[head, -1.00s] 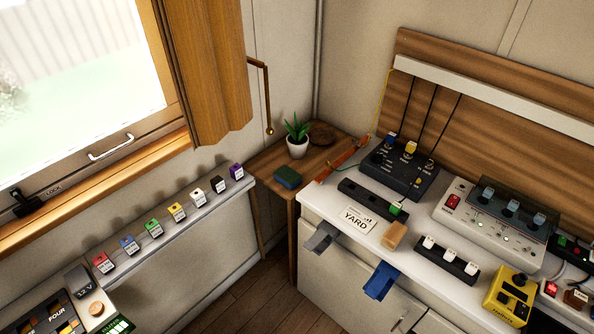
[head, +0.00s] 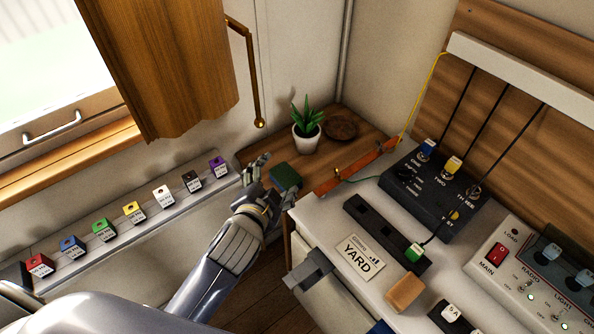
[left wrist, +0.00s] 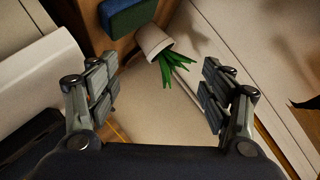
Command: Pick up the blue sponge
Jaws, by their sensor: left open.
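The blue sponge (head: 287,176), a small block with a blue layer and a green layer, lies on the wooden corner shelf (head: 345,160) near the potted plant. It also shows at the top edge of the left wrist view (left wrist: 128,14), partly cut off. My left gripper (head: 271,183) is open and empty, with its fingers at the sponge's near left side in the head view. In the left wrist view the sponge is beyond the left finger, not between the fingers (left wrist: 158,85). I cannot tell whether a finger touches it. My right gripper is not in view.
A potted plant (head: 307,137) and a brown bowl (head: 341,128) stand behind the sponge. A wall ledge with several coloured blocks runs along the left. The counter at right holds a black switch box (head: 432,185), a YARD card (head: 360,257) and a tan block (head: 404,293).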

